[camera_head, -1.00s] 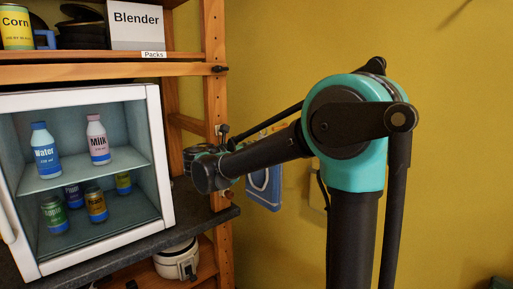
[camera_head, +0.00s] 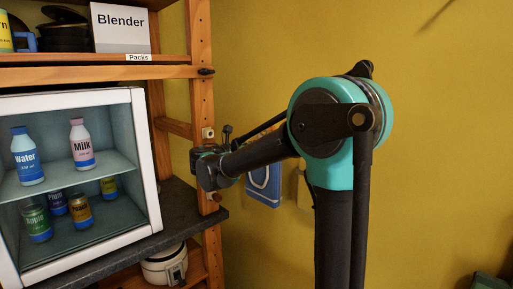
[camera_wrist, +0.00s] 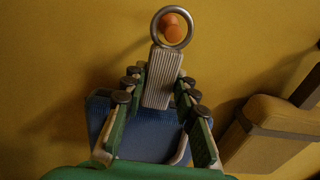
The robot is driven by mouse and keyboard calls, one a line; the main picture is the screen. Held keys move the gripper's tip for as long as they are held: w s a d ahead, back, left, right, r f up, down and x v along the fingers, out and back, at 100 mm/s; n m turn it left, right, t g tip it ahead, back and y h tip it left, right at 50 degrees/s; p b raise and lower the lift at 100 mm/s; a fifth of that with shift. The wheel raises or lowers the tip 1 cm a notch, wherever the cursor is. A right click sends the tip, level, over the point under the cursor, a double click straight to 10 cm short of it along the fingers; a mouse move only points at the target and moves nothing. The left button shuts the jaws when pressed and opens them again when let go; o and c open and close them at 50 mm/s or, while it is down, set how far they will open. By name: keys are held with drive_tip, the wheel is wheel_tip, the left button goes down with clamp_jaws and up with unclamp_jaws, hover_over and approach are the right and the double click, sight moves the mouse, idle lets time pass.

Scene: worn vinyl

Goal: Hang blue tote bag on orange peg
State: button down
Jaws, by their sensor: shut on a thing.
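The blue tote bag (camera_head: 263,186), with a white outline on its face, hangs beyond my arm near the yellow wall, partly covered by the arm. In the wrist view the bag (camera_wrist: 138,138) lies below and between my green fingers. My gripper (camera_wrist: 162,75) is shut on the bag's grey ribbed tab (camera_wrist: 159,84), which ends in a metal ring (camera_wrist: 157,39). The orange peg (camera_wrist: 171,27) shows through the ring opening; I cannot tell whether the ring is around it or just in front.
A tan padded item (camera_wrist: 265,133) is right of the bag, close to it. At left stand a wooden shelf post (camera_head: 203,100), a dark counter (camera_head: 185,215) and an open white cabinet (camera_head: 147,165) with bottles and cans. The wall at right is mostly clear.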

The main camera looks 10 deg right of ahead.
drive_tip(key=shift+x, duration=0.8)
drive_tip(key=shift+w+d+f, duration=0.15)
drive_tip(key=shift+d+f, duration=0.05)
drive_tip(key=shift+f, duration=0.2)
drive_tip(key=c, duration=1.1)
unclamp_jaws()
drive_tip(key=shift+a, duration=0.15)
drive_tip(key=shift+s+a, duration=0.3)
drive_tip(key=shift+s+a, duration=0.2)
drive_tip(key=shift+a, duration=0.05)
